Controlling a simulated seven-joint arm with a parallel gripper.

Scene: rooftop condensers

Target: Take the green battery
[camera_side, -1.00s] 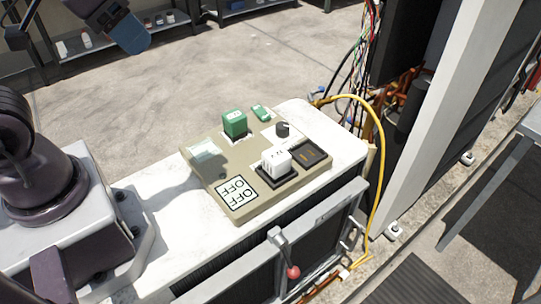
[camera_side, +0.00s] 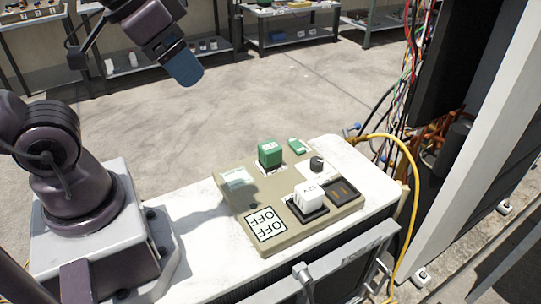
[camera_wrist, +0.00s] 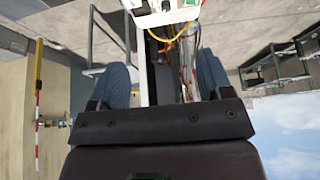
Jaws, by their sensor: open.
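In the side view a green block (camera_side: 270,153) with a pale label stands upright on a tan panel (camera_side: 262,205). A smaller, flatter green piece (camera_side: 297,145) lies behind it to the right. I cannot tell for certain which one is the battery; the block is the larger. My gripper (camera_side: 185,68), with blue fingers, hangs in the air to the upper left of the panel, well apart from both. In the wrist view my gripper (camera_wrist: 163,82) has its two blue fingers wide apart with nothing between them.
A white block (camera_side: 308,195) sits in a dark socket, beside an empty-looking dark tray (camera_side: 343,190). A black knob (camera_side: 317,163) stands behind. An OFF label (camera_side: 265,224) is at the front. A yellow hose (camera_side: 414,190) and wires (camera_side: 424,70) run at the right.

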